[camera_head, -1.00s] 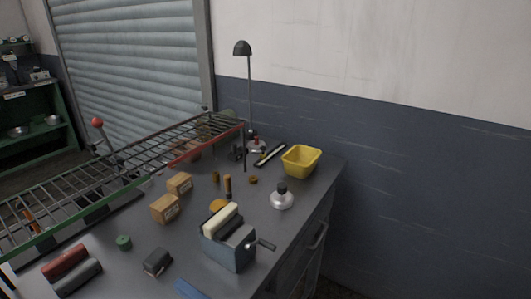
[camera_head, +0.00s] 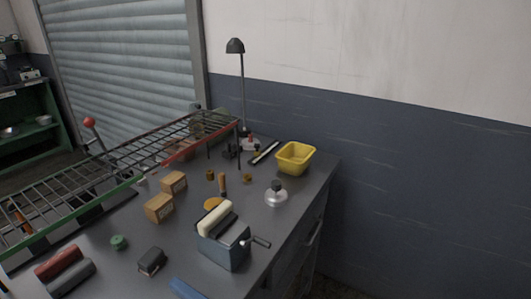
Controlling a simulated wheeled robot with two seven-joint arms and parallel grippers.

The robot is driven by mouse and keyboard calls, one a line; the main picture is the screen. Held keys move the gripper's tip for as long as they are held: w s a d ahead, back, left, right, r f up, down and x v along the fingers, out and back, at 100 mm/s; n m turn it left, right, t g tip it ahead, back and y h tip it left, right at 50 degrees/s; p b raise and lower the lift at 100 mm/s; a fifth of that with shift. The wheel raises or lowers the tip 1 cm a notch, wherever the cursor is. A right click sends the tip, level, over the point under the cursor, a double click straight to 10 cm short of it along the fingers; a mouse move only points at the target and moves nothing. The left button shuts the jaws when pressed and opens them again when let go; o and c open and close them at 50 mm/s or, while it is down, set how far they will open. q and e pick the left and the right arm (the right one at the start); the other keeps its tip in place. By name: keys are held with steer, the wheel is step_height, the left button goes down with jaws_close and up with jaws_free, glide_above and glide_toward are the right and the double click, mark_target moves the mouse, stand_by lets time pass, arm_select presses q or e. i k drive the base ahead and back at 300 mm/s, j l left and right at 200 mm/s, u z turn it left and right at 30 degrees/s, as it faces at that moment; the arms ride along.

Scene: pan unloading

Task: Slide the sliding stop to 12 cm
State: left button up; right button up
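A long, narrow dark bar with a light strip (camera_head: 265,152) lies on the grey bench (camera_head: 150,215) near its back, left of the yellow bin. It could be the scale with the sliding stop, but it is too small to read any marks or tell a stop from the bar. Neither of my grippers is in the head view.
A yellow bin (camera_head: 295,158), a silver flask (camera_head: 276,195), a blue-grey cranked device (camera_head: 222,245) and cardboard boxes (camera_head: 159,208) stand on the bench. A wire rack (camera_head: 130,158) spans its left side. A lamp (camera_head: 242,90) stands at the back.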

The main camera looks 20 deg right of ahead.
mark_target(257, 152)
steer(key=i+l+u, duration=0.3)
steer(key=l, duration=0.35)
steer(key=l+u, duration=0.35)
steer(key=l, duration=0.35)
steer(key=i+l+u, duration=0.1)
steer(key=l+u, duration=0.2)
steer(key=l, duration=0.45)
